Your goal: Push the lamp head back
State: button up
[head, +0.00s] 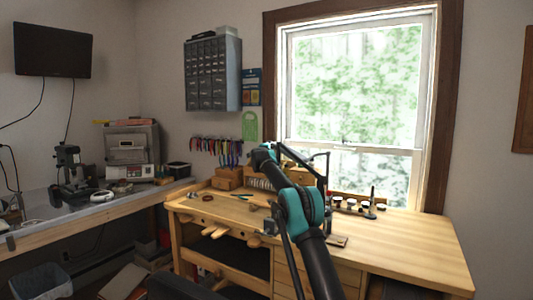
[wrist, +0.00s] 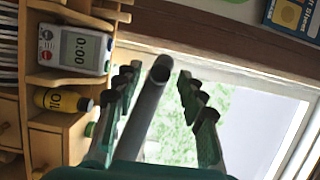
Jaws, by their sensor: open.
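The desk lamp stands on the wooden workbench in front of the window; its thin black arm (head: 304,161) shows in the head view just right of my arm. The lamp head is not clearly made out there, as my arm covers that area. In the wrist view, a dark grey tube (wrist: 148,112) with a rounded end, seemingly part of the lamp, lies between the two fingers of my gripper (wrist: 160,85). The fingers are spread apart, with visible gaps to the tube on both sides. Whether anything touches is not clear.
The workbench (head: 425,245) is bare at the right; small jars stand near the window. In the wrist view, a wooden shelf with a white timer (wrist: 75,50) and a yellow bottle (wrist: 62,101) is close on the left. The window frame (wrist: 215,62) lies behind.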

jog(key=v, duration=0.9)
jog(key=shift+s, duration=0.3)
jog(key=s+f+n+g+y, duration=0.1)
jog(key=s+f+n+y, duration=0.1)
jog(key=s+n+y, duration=0.6)
jog(key=s+f+n+y, duration=0.1)
jog(key=s+f+n, duration=0.35)
jog(key=s, duration=0.75)
jog(key=s+d+f+n+g+h, duration=0.1)
jog(key=s+d+f+g, duration=0.3)
jog(key=s+f, duration=0.7)
jog(key=s+d+f+n+g+h, duration=0.2)
jog(key=s+f, duration=0.9)
jog(key=s, duration=1.2)
jog(key=s+d+f+n+g+h, duration=0.1)
jog(key=s+d+f+n+g, duration=0.4)
jog(key=s, duration=1.2)
jog(key=d+f+g, duration=0.1)
jog(key=d+f, duration=0.2)
jog(key=f, duration=0.3)
jog(key=shift+f+h, duration=0.3)
jog(key=shift+f, duration=0.05)
